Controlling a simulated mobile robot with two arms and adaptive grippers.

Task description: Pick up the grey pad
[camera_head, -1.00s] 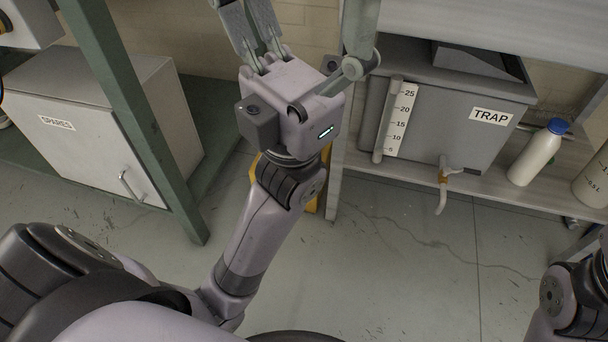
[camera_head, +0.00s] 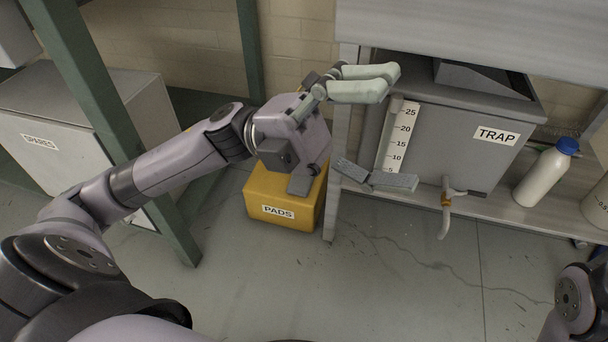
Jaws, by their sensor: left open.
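I cannot make out a grey pad in this view. A yellow box (camera_head: 284,190) labelled PADS stands on the floor below my left gripper, partly covered by it; its contents are hidden. My left gripper (camera_head: 402,128) is open and points right, with its fingers wide apart, one above the other. The fingers are in front of the grey tank (camera_head: 450,130) labelled TRAP; I see nothing held between them. My right gripper is out of view; only part of my right arm shows at the bottom right.
The tank, with a level scale (camera_head: 398,135) and a drain tap (camera_head: 447,200), stands on a low shelf (camera_head: 510,215). A white bottle with a blue cap (camera_head: 543,175) is right of it. A green post (camera_head: 100,115) and SPARES cabinet (camera_head: 50,125) are left. Front floor is clear.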

